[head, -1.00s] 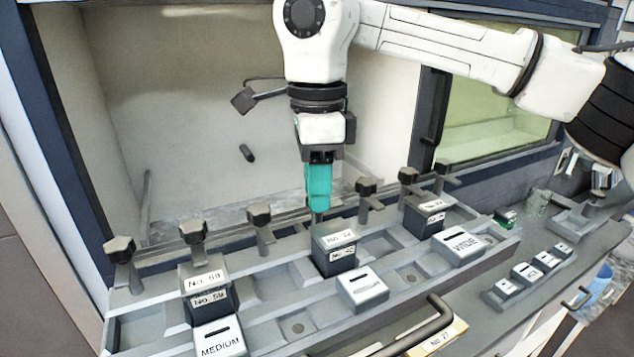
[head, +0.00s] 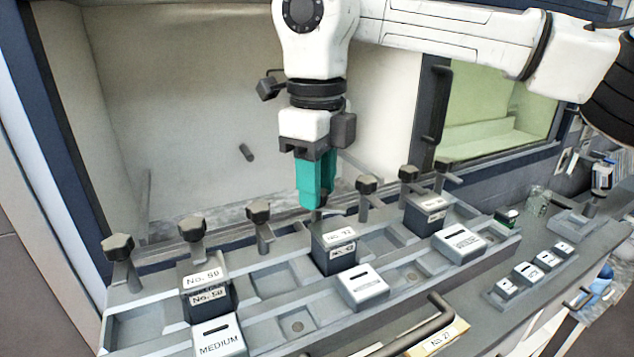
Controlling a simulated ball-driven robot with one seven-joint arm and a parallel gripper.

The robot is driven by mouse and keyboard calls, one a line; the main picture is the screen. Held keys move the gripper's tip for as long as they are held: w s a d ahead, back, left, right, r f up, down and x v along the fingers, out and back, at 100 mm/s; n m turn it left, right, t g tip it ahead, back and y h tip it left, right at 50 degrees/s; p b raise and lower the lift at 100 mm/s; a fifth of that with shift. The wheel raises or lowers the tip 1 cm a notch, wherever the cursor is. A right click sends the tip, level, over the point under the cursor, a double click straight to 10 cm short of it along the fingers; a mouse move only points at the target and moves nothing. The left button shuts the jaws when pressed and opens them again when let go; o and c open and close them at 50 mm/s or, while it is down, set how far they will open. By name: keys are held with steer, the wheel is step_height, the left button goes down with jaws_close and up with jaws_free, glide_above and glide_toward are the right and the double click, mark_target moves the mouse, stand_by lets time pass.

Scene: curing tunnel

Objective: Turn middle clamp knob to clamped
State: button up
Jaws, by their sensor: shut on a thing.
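My gripper (head: 316,203) points down with its teal fingers shut around the middle clamp knob. The fingers hide nearly all of this knob, so its pointing direction cannot be seen. It stands in the row of knobs behind the middle dark block (head: 333,250), which has white labels on its top and front. The fingertips are just behind and above that block.
Other black clamp knobs stand left (head: 258,211) and right (head: 366,185) of my gripper. A labelled block (head: 205,290) sits at left, another (head: 425,213) at right. A grey handle (head: 425,325) juts out in front. The chamber behind (head: 200,100) is largely empty.

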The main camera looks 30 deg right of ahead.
steer(key=m, duration=0.5)
steer(key=shift+m+b, duration=0.4)
steer(key=m+b, duration=0.1)
steer(key=m, duration=0.3)
steer(key=shift+m, duration=0.3)
steer(key=o, duration=1.1)
steer(key=shift+c, duration=0.2)
step_height(320, 180, up, 11)
steer(key=p, duration=0.8)
steer(key=shift+p, duration=0.35)
steer(key=shift+f, duration=0.1)
